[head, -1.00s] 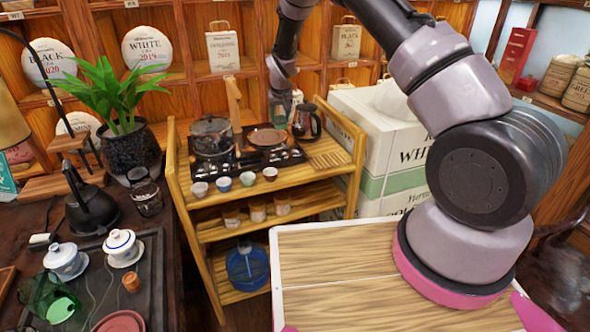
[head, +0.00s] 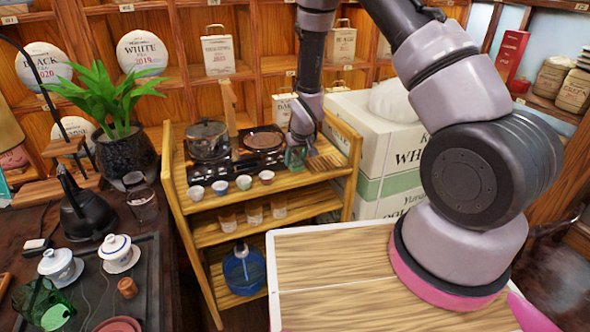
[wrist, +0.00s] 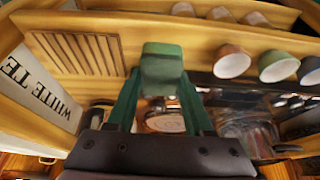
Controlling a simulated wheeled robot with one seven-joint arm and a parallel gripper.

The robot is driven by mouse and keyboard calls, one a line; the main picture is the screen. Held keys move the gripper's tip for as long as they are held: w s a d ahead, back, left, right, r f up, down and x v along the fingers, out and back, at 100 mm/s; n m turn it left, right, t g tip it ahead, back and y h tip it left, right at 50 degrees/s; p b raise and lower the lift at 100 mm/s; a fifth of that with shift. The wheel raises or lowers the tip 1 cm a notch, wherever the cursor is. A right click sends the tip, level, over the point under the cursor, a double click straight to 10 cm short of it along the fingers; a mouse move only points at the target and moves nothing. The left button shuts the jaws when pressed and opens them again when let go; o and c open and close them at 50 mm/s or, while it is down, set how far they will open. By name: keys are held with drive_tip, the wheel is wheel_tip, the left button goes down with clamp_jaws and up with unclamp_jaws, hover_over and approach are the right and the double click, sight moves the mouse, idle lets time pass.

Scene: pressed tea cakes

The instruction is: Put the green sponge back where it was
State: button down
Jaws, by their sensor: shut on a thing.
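My gripper (head: 295,158) is over the top shelf of the wooden cart (head: 345,178), toward its right side. In the wrist view, my gripper's green fingers (wrist: 160,105) are shut on the green sponge (wrist: 162,66), a small block between the fingertips. In the head view the sponge is too small to separate clearly from the fingers. A slatted wooden patch (head: 326,162) of the top shelf lies just right of my gripper; it also shows in the wrist view (wrist: 75,52). I cannot tell whether the sponge touches the shelf.
Several small cups (head: 220,187) line the shelf's front edge. A glass pot (head: 208,140) and a pan (head: 263,138) stand on the dark hob behind. A large white box (head: 375,135) stands right of the cart. The tea table (head: 150,270) is at the left.

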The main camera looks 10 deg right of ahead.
sight(295, 168)
drive_tip(key=shift+f, duration=1.95)
drive_tip(key=shift+c, duration=1.4)
unclamp_jaws()
drive_tip(key=shift+f, duration=0.15)
